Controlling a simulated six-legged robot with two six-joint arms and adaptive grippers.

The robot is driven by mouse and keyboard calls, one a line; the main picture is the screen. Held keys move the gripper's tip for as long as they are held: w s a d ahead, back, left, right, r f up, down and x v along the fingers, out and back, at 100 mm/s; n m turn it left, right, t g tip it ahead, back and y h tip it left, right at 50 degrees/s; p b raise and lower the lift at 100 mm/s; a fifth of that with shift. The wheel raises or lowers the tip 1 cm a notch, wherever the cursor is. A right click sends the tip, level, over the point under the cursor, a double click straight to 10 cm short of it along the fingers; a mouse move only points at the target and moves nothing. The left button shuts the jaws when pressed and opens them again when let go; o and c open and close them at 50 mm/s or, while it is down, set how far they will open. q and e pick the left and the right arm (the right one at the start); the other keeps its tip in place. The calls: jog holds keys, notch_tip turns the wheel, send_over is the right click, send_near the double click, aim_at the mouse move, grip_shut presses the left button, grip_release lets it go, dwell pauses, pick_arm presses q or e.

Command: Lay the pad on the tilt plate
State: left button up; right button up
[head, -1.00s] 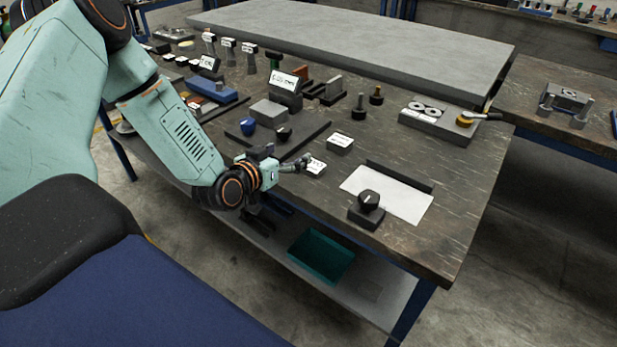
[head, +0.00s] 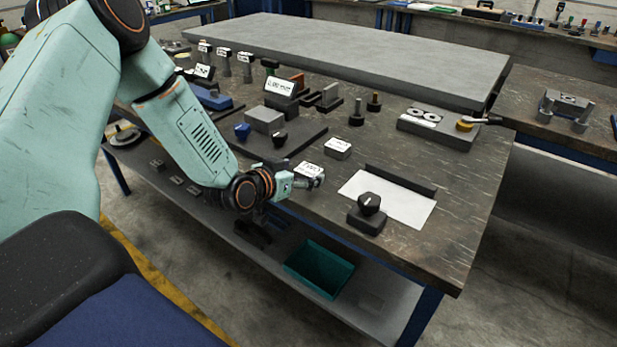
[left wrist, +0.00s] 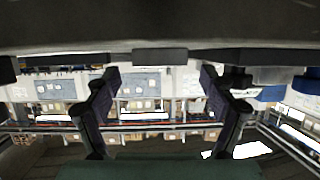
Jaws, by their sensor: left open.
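A grey block (head: 265,120) on a dark base plate (head: 309,133), with a blue knob (head: 242,131) and a black knob (head: 279,138) in front, looks like the tilt plate. Two small blocks with white labels lie to its right: one block (head: 338,149) in the clear, the other (head: 309,168) partly hidden behind my left gripper (head: 312,183). I cannot tell which thing is the pad. My left gripper is at the bench's front edge. In the left wrist view its two fingers (left wrist: 160,110) are apart with nothing between them. My right gripper is not in view.
A white sheet (head: 410,207) with a dark bar behind it and a black-knobbed block (head: 368,213) lie right of my gripper. A small display (head: 281,87) and upright pieces stand behind the tilt plate. A green tray (head: 319,268) is on the lower shelf.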

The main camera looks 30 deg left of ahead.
aim_at(305, 172)
pick_arm(q)
jog(key=x, duration=0.2)
jog(key=shift+w+f+b, duration=0.2)
jog(key=shift+f+b, duration=0.05)
jog(key=shift+b, duration=0.05)
jog(key=shift+a+r, duration=0.1)
jog(key=shift+s, duration=0.1)
jog(key=shift+c, duration=0.3)
jog(key=c, duration=0.4)
grip_shut()
notch_tip(305, 172, up, 10)
jog(key=p, duration=0.4)
